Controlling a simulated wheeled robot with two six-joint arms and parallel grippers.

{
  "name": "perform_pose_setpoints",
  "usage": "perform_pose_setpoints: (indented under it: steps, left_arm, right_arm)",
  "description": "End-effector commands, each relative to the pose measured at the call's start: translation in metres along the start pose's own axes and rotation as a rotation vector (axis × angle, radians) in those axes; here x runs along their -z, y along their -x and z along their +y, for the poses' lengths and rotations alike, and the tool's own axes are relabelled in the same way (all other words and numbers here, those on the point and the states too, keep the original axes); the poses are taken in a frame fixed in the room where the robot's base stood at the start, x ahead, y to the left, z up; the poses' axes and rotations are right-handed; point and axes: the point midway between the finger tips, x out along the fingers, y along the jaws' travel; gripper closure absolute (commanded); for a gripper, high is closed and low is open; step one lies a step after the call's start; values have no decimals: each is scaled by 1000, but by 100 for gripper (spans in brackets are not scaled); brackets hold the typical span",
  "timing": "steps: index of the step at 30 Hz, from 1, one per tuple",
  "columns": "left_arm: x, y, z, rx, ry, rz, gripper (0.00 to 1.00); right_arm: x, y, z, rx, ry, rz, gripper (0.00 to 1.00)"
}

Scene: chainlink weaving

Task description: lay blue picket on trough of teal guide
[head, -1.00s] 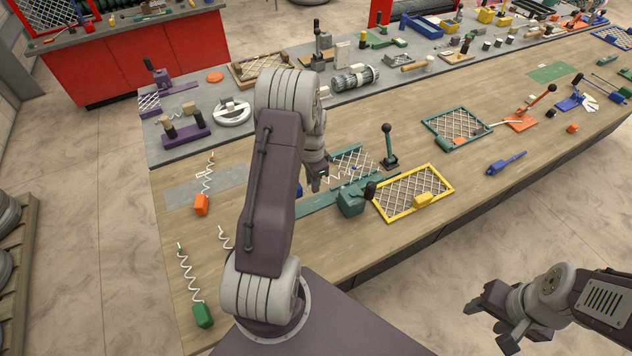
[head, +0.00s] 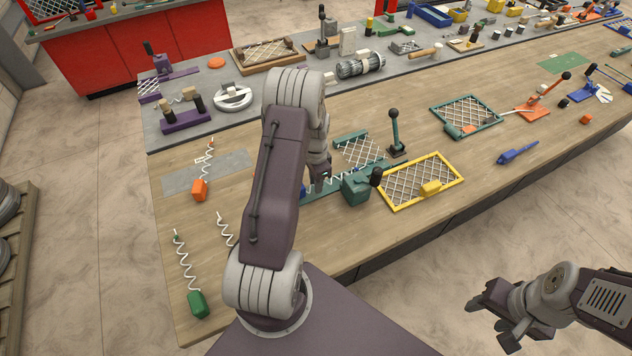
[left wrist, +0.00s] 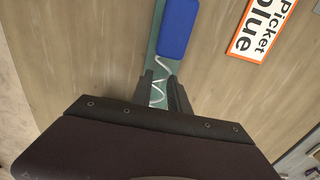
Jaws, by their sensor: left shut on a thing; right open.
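My left gripper (head: 322,184) is shut on the white wire of the blue picket. In the left wrist view its fingers (left wrist: 161,92) close around the wire (left wrist: 157,68), and the picket's blue handle (left wrist: 177,28) lies ahead of them. The teal guide (left wrist: 154,52) runs as a long strip under the handle and wire. I cannot tell whether the picket touches its trough. In the head view the guide (head: 312,192) has a teal block and black-knobbed lever at its right end; my left arm hides the blue handle. My right gripper (head: 497,315) is open and empty, off the bench's front.
A yellow-framed mesh (head: 440,164) lies right of the guide. A teal post lever (head: 395,132) stands behind it. Coiled pickets with orange (head: 199,190) and green (head: 197,304) handles lie to the left. A "Picket blue" label (left wrist: 264,28) lies beside the guide.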

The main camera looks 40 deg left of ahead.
Motion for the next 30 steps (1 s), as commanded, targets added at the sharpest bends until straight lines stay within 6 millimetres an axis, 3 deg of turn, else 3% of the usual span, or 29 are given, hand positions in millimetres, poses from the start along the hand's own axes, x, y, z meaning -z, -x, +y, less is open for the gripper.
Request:
perform_pose_setpoints:
  steps: [30]
  left_arm:
    - [0, -12, 0, 0, 0, 0, 100]
  right_arm:
    - [-1, -8, 0, 0, 0, 0, 49]
